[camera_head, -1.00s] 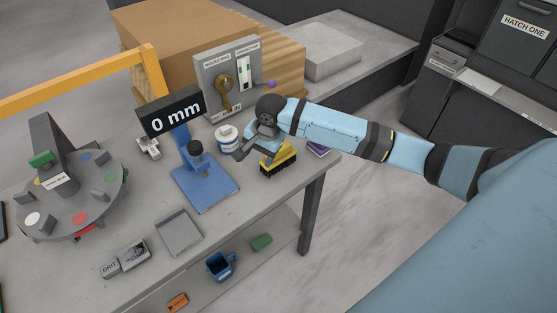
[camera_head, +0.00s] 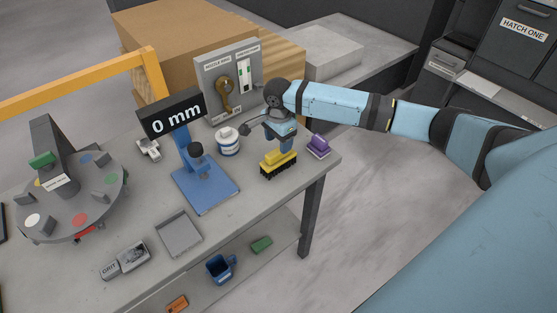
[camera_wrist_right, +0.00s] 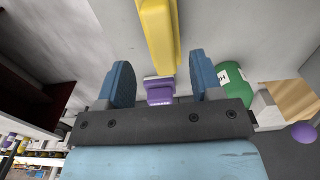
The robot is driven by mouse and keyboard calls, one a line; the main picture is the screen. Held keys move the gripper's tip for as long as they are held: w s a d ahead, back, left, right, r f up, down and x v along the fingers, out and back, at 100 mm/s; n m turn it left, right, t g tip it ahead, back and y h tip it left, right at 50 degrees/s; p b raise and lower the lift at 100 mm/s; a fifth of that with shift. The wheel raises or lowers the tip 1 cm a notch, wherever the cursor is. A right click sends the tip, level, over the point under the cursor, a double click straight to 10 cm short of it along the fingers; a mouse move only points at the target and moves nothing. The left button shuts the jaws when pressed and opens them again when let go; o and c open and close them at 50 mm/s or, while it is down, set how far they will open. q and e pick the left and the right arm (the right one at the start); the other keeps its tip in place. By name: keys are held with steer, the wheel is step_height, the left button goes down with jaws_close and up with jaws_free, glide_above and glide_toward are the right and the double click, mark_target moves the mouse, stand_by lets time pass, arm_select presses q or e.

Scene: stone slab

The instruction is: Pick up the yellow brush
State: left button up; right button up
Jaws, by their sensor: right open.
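The yellow brush (camera_head: 278,161) lies on the grey table near its right end, dark bristles down and yellow back up. It also shows in the right wrist view (camera_wrist_right: 158,38), beyond the gap between my fingers. My right gripper (camera_head: 284,144) is just above and behind the brush in the head view, partly overlapping it. In the right wrist view the two blue fingers of this gripper (camera_wrist_right: 161,80) stand wide apart with nothing clamped between them. My left gripper is not in view.
A purple block (camera_head: 318,146) sits right of the brush; a white-and-blue jar (camera_head: 227,141) stands to its left. A blue stand (camera_head: 207,190) with a "0 mm" display is further left. A grey panel (camera_head: 228,84) stands behind. The table's front edge is close to the brush.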

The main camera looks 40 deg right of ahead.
mark_target(278, 159)
step_height(278, 159, down, 5)
steer(key=shift+w+d+f+p, duration=0.1)
steer(key=shift+p, duration=0.2)
steer(key=c, duration=1.1)
